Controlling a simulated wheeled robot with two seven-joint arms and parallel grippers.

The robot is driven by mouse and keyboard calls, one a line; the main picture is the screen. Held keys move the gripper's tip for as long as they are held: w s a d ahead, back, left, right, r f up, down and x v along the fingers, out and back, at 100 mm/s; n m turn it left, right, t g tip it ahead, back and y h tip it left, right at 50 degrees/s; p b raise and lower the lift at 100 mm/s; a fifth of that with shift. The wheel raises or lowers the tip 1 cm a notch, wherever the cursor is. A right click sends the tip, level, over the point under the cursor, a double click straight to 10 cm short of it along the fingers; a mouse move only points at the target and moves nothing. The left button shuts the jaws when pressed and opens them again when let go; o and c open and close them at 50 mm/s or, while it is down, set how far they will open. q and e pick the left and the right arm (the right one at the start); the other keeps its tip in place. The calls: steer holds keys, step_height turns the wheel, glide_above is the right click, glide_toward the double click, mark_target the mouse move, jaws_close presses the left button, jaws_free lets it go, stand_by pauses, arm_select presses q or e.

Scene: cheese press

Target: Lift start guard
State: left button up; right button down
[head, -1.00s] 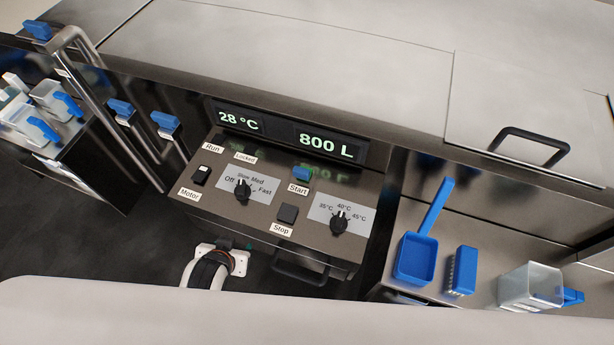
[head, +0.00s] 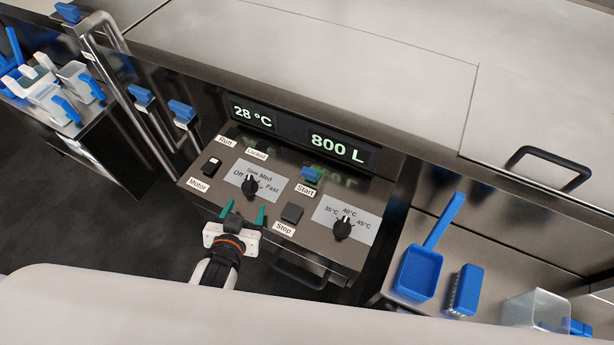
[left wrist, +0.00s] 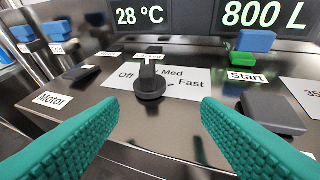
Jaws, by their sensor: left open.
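The start guard (head: 311,174) is a small blue piece by the Start label on the control panel (head: 290,250). In the left wrist view the blue guard (left wrist: 256,40) sits at the upper right, with a green part (left wrist: 246,58) showing just below it. My left gripper (head: 244,211) is open and empty, its two green fingers over the panel's front edge. It is apart from the guard, to its lower left in the head view. In the left wrist view the fingers point toward the speed knob (left wrist: 151,82), and the guard lies beyond the right finger. My right gripper is out of view.
The dark Stop button (head: 292,213) and temperature knob (head: 343,228) are on the panel near the guard. The display (head: 300,137) rises behind. A black handle (head: 300,273) juts from the front. A blue scoop (head: 418,272) and brush (head: 465,290) lie on the right shelf.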

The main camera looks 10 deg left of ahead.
mark_target(308, 177)
arm_select(q)
steer(key=d+m+t+h, duration=0.1)
steer(key=d+h, duration=0.1)
steer(key=d, duration=0.1)
steer(key=d+m+t+h, duration=0.1)
steer(key=d+t+h, duration=0.1)
steer(key=s+d+t+h, duration=0.1)
steer(key=d, duration=0.2)
steer(key=shift+d+r+m+h, duration=0.3)
steer(key=shift+d+m+h, duration=0.05)
steer(key=shift+m+h, duration=0.05)
steer(key=shift+w+d, duration=0.15)
steer(key=shift+d, duration=0.05)
steer(key=p+x, duration=0.1)
steer(key=x, duration=1)
steer(key=shift+w+r, duration=0.15)
steer(key=shift+w, duration=0.15)
